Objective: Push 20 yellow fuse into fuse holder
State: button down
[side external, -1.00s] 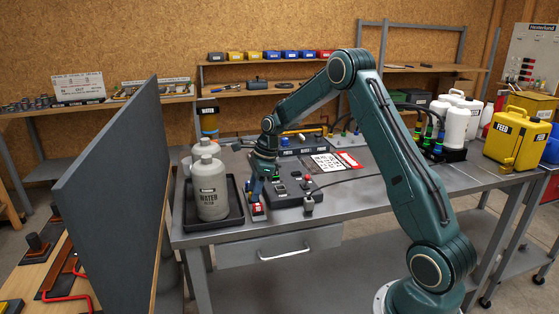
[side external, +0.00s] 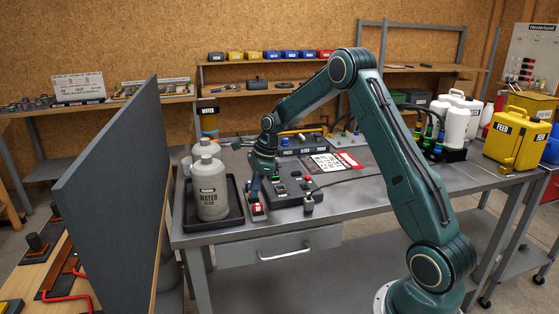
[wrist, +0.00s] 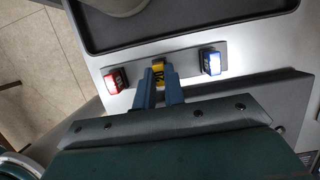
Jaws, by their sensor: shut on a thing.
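The yellow fuse (wrist: 159,69) is held between the blue fingertips of my gripper (wrist: 159,84) in the wrist view. It is at the middle of a grey strip, the fuse holder (wrist: 137,77), between a red fuse (wrist: 115,81) and a blue-and-white fuse (wrist: 210,62). The fingers hide the fuse's lower part, so I cannot tell how deep it sits. In the side view my gripper (side external: 256,188) points down over the near left of the bench, just above the red fuse (side external: 258,210). The yellow fuse cannot be made out there.
A dark tray (side external: 229,224) with grey bottles (side external: 209,190) stands close on the left of the gripper. A dark control panel (side external: 290,196) is just to the right. The bench's front edge is near. A grey partition (side external: 115,185) rises at the left.

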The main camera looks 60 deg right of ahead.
jog(key=shift+r, duration=0.9)
dwell(0.3)
jog(key=shift+r, duration=1.9)
jog(key=shift+d, duration=0.1)
jog(key=s+d+r, duration=0.2)
jog(key=d, duration=0.7)
jog(key=s+d+r, duration=0.2)
jog(key=s+d, duration=0.1)
jog(key=d, duration=0.6)
jog(key=shift+s, duration=0.25)
jog(key=shift+f, duration=0.2)
jog(key=shift+f, duration=2.3)
